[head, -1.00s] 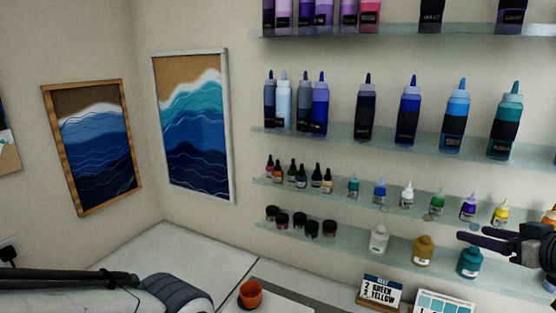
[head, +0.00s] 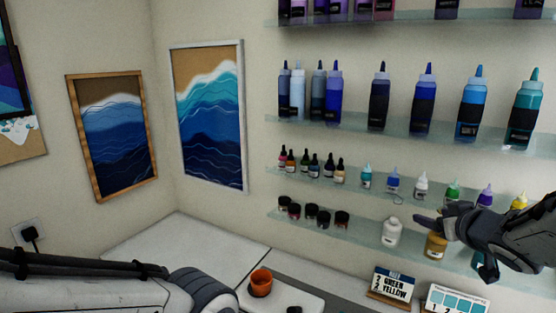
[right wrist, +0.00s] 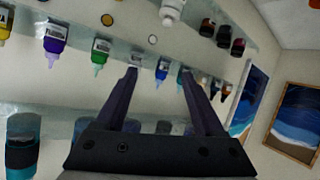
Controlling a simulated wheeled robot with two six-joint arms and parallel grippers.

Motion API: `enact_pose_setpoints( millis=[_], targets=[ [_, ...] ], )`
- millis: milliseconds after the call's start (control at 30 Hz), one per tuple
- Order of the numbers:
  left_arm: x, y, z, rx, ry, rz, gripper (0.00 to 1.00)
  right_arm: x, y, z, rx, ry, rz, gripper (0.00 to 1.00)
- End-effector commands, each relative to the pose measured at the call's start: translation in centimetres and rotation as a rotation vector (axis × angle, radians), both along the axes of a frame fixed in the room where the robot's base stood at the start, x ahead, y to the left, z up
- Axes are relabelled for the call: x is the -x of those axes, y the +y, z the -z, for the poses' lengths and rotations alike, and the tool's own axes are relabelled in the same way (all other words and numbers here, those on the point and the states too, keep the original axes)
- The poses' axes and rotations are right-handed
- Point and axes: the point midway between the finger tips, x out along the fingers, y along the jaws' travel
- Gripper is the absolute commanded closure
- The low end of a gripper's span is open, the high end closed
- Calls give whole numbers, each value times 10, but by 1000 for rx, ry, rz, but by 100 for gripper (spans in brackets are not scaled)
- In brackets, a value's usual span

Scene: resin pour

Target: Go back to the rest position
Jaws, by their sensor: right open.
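My right gripper (head: 432,224) is at the right of the head view, in front of the lower glass shelves. In the right wrist view its two fingers (right wrist: 158,80) are apart with nothing between them. It hides part of a mustard-coloured bottle (head: 436,246) and a teal bottle behind it. My left arm crosses the lower left of the head view; its gripper does not show.
Glass shelves (head: 395,131) with many paint bottles line the wall.

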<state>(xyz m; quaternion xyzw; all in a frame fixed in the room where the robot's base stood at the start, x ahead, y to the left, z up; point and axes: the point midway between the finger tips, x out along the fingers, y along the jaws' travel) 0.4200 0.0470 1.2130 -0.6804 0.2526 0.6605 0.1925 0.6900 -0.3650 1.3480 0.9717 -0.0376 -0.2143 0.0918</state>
Motion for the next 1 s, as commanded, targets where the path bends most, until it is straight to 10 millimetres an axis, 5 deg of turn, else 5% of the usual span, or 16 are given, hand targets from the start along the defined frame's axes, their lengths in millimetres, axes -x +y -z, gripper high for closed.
enact_pose_setpoints(
  millis=[133,267,467,600,800,1000],
  targets=[
    [0,0,20,0,0,-1,50,-7,69,41,14,111,-9,30],
    [0,0,32,0,0,-2,50,11,128,80,19,260,-35,30],
    [0,0,50,0,0,-4,50,90,226,149,23,592,-188,30],
    [0,0,61,0,0,-5,50,167,276,184,48,832,-330,30],
    [0,0,68,0,1,-6,50,248,306,203,86,1064,-491,30],
    [0,0,69,0,1,-6,50,269,317,205,95,1121,-530,30]
  ],
)
